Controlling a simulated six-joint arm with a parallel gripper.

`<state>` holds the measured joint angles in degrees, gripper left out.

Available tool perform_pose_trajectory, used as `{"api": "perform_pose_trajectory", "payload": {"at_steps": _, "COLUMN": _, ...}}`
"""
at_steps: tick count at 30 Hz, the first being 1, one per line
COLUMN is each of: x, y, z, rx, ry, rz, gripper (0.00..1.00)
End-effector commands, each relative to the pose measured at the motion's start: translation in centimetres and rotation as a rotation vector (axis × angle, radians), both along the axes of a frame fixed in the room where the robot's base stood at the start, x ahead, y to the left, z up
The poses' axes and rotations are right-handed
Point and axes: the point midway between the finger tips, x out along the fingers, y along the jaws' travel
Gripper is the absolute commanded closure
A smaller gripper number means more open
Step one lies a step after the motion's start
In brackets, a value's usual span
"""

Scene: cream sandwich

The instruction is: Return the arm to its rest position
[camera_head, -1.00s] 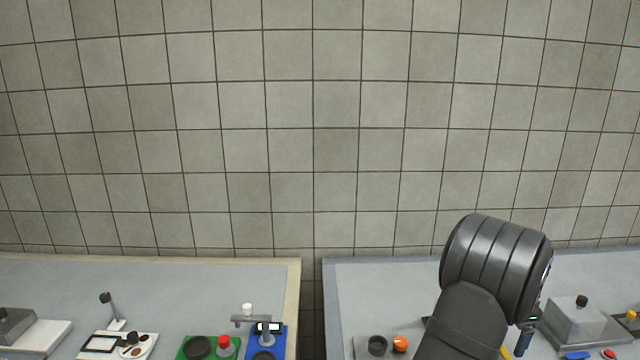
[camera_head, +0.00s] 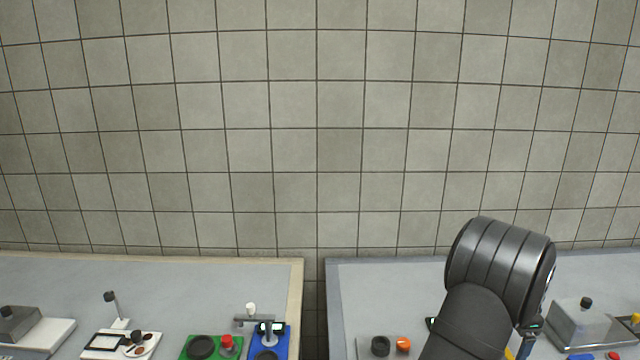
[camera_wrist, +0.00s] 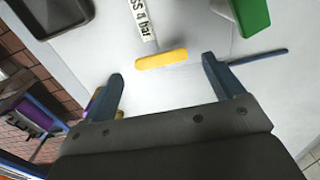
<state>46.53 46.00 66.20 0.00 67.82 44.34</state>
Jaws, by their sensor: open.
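My arm rises over the right table in the head view, its dark ribbed joint (camera_head: 500,265) in front of the tabletop. My gripper (camera_wrist: 160,84) shows in the wrist view with its two blue-grey fingers spread apart. It is open and nothing is between the fingers. Beyond the fingertips, a yellow bar (camera_wrist: 161,59) lies on the pale surface below. In the head view the gripper is mostly hidden behind the arm.
The right table (camera_head: 385,285) carries an orange knob (camera_head: 403,344) and a grey box (camera_head: 580,322). The left table (camera_head: 190,285) holds a green station (camera_head: 200,347) and a blue station (camera_head: 268,345). A gap separates the tables. A dark tray (camera_wrist: 50,14) and green block (camera_wrist: 250,15) show in the wrist view.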

Motion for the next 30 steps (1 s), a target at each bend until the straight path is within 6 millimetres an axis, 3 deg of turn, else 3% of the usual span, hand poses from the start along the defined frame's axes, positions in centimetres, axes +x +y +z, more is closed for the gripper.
{"api": "perform_pose_trajectory", "payload": {"at_steps": 23, "x": 0.0, "y": 0.0, "z": 15.7, "rx": -0.004, "ry": -0.004, "rz": -0.001, "gripper": 0.14}}
{"api": "perform_pose_trajectory", "payload": {"at_steps": 24, "x": 0.0, "y": 0.0, "z": 14.1, "rx": 0.003, "ry": 0.002, "rz": -0.001, "gripper": 0.14}}
{"api": "perform_pose_trajectory", "payload": {"at_steps": 30, "x": 0.0, "y": 0.0, "z": 10.0, "rx": 0.002, "ry": 0.002, "rz": 0.000, "gripper": 0.14}}
